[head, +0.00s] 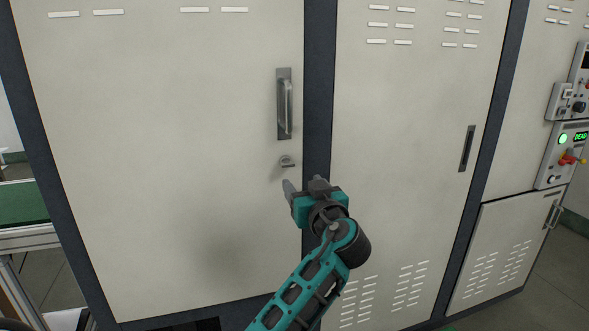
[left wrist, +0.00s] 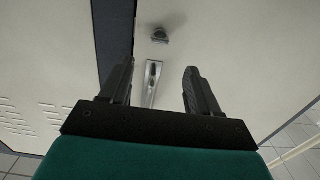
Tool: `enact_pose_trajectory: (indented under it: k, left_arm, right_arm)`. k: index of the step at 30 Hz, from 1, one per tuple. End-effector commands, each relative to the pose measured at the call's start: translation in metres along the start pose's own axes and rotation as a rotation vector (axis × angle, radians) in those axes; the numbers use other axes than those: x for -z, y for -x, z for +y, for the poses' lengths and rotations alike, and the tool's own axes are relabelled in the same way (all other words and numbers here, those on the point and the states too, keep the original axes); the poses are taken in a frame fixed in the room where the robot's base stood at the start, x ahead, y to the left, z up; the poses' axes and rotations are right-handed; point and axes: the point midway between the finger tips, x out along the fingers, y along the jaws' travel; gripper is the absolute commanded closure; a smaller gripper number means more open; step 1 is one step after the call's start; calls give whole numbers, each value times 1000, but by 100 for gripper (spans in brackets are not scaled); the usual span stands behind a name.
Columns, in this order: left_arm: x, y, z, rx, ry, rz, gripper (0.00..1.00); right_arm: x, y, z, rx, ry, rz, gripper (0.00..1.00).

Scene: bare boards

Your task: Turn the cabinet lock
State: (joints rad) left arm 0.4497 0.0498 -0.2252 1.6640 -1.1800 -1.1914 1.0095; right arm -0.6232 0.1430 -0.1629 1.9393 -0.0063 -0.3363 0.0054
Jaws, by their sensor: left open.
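The cabinet lock (head: 287,162) is a small metal knob on the pale left cabinet door (head: 180,150), below the door's long metal handle (head: 285,105). My left gripper (head: 303,185) is open and empty, just below and a little right of the lock in the head view. It does not appear to touch the lock. In the left wrist view the lock (left wrist: 160,36) sits beyond the fingertips, and the handle (left wrist: 152,85) shows between the two open fingers (left wrist: 160,68). The exact gap to the door is hard to tell. My right gripper is not in view.
A dark vertical post (head: 318,90) stands right of the door, beside another cabinet door (head: 405,170) with vents and a recessed handle (head: 467,148). Control boxes (head: 562,150) with buttons are at the far right. A green-topped bench (head: 22,205) is at the left edge.

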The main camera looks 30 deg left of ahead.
Motion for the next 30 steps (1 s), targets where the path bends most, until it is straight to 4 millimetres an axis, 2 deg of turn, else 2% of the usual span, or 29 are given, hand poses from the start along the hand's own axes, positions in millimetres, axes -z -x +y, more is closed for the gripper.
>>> enact_pose_trajectory:
  k: [9,15,21,30]
  left_arm:
    - [2,-68,-1,1,-4,1,38]
    - [1,-97,0,-2,-3,0,38]
    - [0,-109,0,-3,-1,-1,38]
    - [0,-111,0,-4,-1,-1,38]
  right_arm:
    - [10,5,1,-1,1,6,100]
    - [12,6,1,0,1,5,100]
    - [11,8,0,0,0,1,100]
    - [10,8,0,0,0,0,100]
